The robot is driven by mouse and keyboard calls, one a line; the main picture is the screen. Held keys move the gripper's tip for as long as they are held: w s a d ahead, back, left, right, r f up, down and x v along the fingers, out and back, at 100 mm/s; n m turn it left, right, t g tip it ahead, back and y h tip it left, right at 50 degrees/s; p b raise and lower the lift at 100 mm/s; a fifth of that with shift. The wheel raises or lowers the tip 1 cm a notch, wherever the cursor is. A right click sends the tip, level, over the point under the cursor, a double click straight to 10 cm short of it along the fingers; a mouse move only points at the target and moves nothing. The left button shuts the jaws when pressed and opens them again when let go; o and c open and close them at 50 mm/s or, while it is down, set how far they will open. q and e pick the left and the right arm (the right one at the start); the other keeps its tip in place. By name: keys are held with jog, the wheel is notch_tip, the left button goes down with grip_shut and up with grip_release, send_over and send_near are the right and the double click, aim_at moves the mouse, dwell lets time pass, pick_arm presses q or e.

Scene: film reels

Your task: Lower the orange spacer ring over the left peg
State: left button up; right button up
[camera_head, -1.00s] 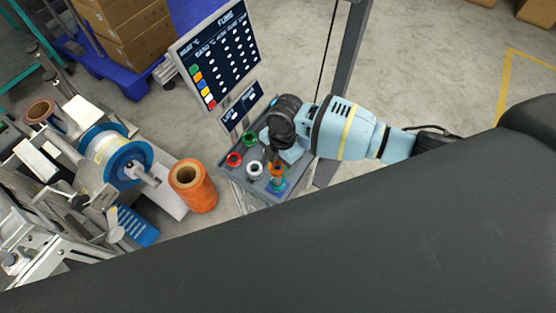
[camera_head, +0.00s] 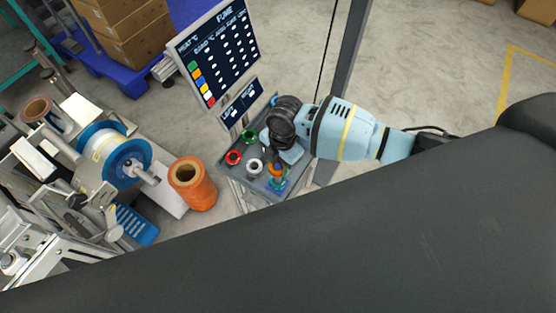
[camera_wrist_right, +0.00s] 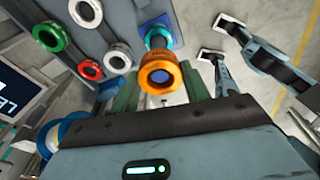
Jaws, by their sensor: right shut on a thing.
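The orange spacer ring (camera_wrist_right: 162,78) is held between the green finger pads of my right gripper (camera_wrist_right: 160,96) in the right wrist view. Something dark blue shows through its hole. In the head view the ring (camera_head: 277,168) appears as a small orange spot below the dark wrist, at the tray's near side. A blue and teal post-like part (camera_head: 277,184) shows just below it. In the wrist view a blue ring-like part (camera_wrist_right: 157,34) lies just beyond the orange ring. I cannot tell which part is the left peg, or whether the orange ring is around it.
The grey tray (camera_wrist_right: 118,22) also holds a green ring (camera_wrist_right: 48,35), a red ring (camera_wrist_right: 90,70) and white rings (camera_wrist_right: 118,57). A screen (camera_head: 218,52) stands behind it. An orange spool (camera_head: 193,184) and a machine with a blue-rimmed reel (camera_head: 115,160) are to the left.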

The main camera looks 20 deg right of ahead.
pick_arm(q)
jog(key=shift+s+f+b, duration=0.35)
jog(key=shift+f+b, duration=0.15)
jog(key=shift+f, duration=0.1)
pick_arm(e)
jog(key=shift+f, duration=1.1)
pick_arm(q)
jog(key=shift+s+f+b, duration=0.35)
jog(key=shift+f, duration=0.2)
pick_arm(e)
jog(key=shift+f, duration=0.75)
pick_arm(q)
jog(key=shift+s, duration=0.15)
pick_arm(e)
jog(key=o, duration=1.1)
jog(key=r, duration=0.5)
jog(key=r+p, duration=0.1)
jog(key=r, duration=0.1)
jog(key=shift+w+d+r, duration=0.15)
jog(key=shift+w+d, duration=0.1)
jog(key=shift+d, duration=0.15)
jog(key=shift+r, duration=0.25)
pick_arm(q)
jog(key=shift+w+r, duration=0.75)
jog(key=shift+r, duration=0.15)
